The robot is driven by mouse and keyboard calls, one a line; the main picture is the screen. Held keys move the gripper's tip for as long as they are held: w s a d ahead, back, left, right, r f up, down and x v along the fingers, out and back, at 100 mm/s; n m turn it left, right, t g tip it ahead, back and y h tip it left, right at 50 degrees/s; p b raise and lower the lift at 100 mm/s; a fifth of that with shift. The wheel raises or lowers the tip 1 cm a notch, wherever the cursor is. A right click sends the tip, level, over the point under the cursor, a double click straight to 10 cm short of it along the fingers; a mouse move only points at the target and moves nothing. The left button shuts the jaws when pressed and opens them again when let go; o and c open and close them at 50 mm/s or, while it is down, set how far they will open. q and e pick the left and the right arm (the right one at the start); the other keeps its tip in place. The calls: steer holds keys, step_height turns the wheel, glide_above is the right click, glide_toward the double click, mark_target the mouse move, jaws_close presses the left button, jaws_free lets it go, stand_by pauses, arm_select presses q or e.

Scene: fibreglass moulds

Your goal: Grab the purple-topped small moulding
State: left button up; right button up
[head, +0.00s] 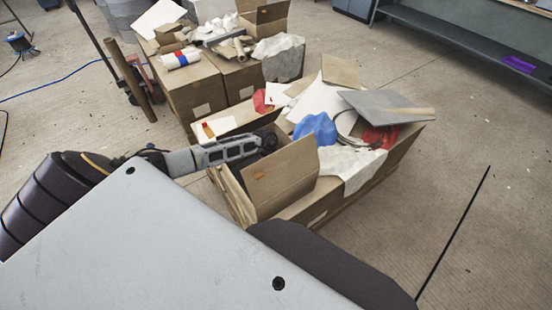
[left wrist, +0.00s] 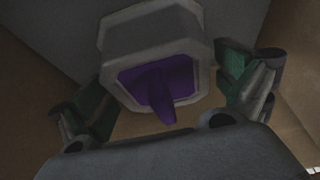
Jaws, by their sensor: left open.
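The small moulding (left wrist: 155,30) shows in the left wrist view as a grey block with cut corners. Its purple top (left wrist: 160,84) has a purple piece sticking up from it. My left gripper (left wrist: 163,88) is open, with one green-padded finger on each side of the moulding. I cannot tell whether either finger touches it. In the head view my left gripper (head: 268,141) reaches down into an open cardboard box (head: 285,178), whose flap and walls hide the fingertips and the moulding. My right gripper is not in view.
Boxes beside and behind hold a blue crumpled sheet (head: 316,129), a grey panel (head: 383,104) and white scraps. More cardboard boxes (head: 198,88) stand at the back left. A shelf with a purple item (head: 519,64) is at the far right. Floor (head: 460,150) on the right is mostly clear.

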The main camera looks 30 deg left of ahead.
arm_select(q)
steer(key=shift+s+d+f, duration=0.1)
steer(key=shift+d+f, duration=0.1)
steer(key=shift+f, duration=0.2)
steer(key=shift+c, duration=0.3)
steer(key=c, duration=0.9)
steer(key=shift+a, duration=0.15)
